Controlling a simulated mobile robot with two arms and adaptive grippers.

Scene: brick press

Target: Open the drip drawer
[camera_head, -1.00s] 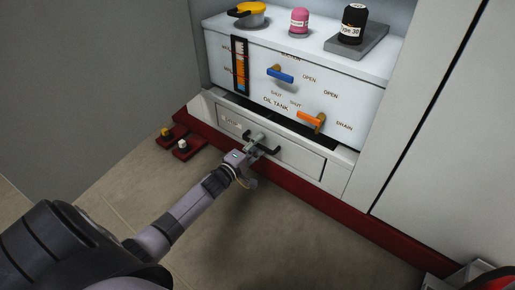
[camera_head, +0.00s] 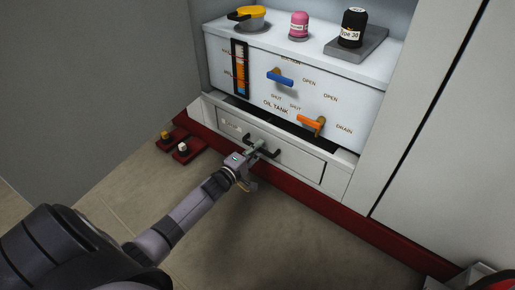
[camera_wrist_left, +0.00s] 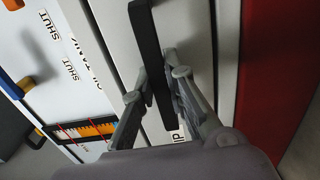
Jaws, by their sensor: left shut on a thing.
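The drip drawer (camera_head: 297,158) is a pale, low front under the white oil tank box, and it looks about flush with its surround. Its dark bar handle (camera_head: 274,153) also shows in the wrist view as a black bar (camera_wrist_left: 143,30). My left gripper (camera_head: 258,147) is at the middle of the handle, shut on it. In the wrist view the two grey fingers (camera_wrist_left: 158,85) stand on either side of the bar. My right gripper is not in view.
Above the drawer are the oil tank (camera_head: 235,95), a blue lever (camera_head: 281,78) and an orange lever (camera_head: 312,124). A red plinth (camera_head: 300,195) runs below. Pale cabinet panels (camera_head: 440,150) stand at right. The floor (camera_head: 290,245) in front is mostly clear.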

